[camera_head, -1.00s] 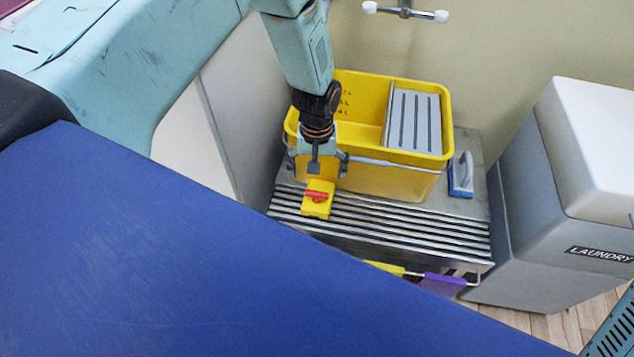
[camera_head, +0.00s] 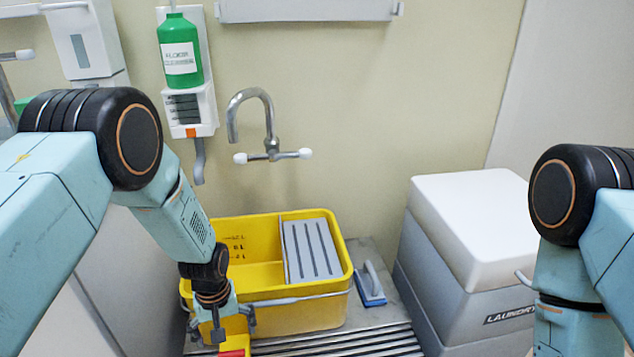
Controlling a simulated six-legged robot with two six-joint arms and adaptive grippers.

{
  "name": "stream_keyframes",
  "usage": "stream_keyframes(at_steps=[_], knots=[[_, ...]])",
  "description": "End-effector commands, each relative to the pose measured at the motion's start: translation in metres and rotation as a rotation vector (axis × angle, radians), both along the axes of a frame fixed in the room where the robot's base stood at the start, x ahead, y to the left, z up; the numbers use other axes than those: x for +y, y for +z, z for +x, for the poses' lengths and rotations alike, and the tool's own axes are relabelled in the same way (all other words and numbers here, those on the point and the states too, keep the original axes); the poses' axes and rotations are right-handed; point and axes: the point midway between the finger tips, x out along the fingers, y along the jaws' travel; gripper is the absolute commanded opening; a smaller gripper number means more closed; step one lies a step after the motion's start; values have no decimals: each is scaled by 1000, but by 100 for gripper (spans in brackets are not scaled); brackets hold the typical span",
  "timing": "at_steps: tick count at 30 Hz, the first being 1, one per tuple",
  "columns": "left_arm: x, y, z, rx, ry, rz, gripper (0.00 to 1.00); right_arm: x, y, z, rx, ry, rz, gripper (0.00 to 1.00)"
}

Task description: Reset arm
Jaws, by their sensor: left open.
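My left arm comes in from the left, and its gripper (camera_head: 222,334) hangs open in front of the yellow bucket (camera_head: 310,316), near the bucket's front left corner. A small yellow object with a red part (camera_head: 235,346) shows just below the fingers, cut off by the bottom edge. I cannot tell whether the fingers touch it. My right arm (camera_head: 575,260) shows at the right edge, pointing down, and its gripper is out of the picture.
The bucket, with a grey slotted insert (camera_head: 311,250), stands on a ribbed metal drainer (camera_head: 350,342). A grey laundry bin (camera_head: 470,290) stands further right. A tap (camera_head: 268,135) and green bottle (camera_head: 181,55) are on the wall.

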Motion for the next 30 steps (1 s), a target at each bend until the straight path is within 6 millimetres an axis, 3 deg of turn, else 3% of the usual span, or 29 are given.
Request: stream_keyframes(at_steps=[6, 15, 30], knots=[[0, -39, -1, 2, 0, 0, 93, 0, 0, 0, 0, 0, 0, 40], [0, -75, 0, 0, -1, 0, 93, 0, 0, 0, 0, 0, 0, 40], [0, -80, 0, -1, -9, 0, 93, 0, 0, 0, 0, 0, 0, 40]])
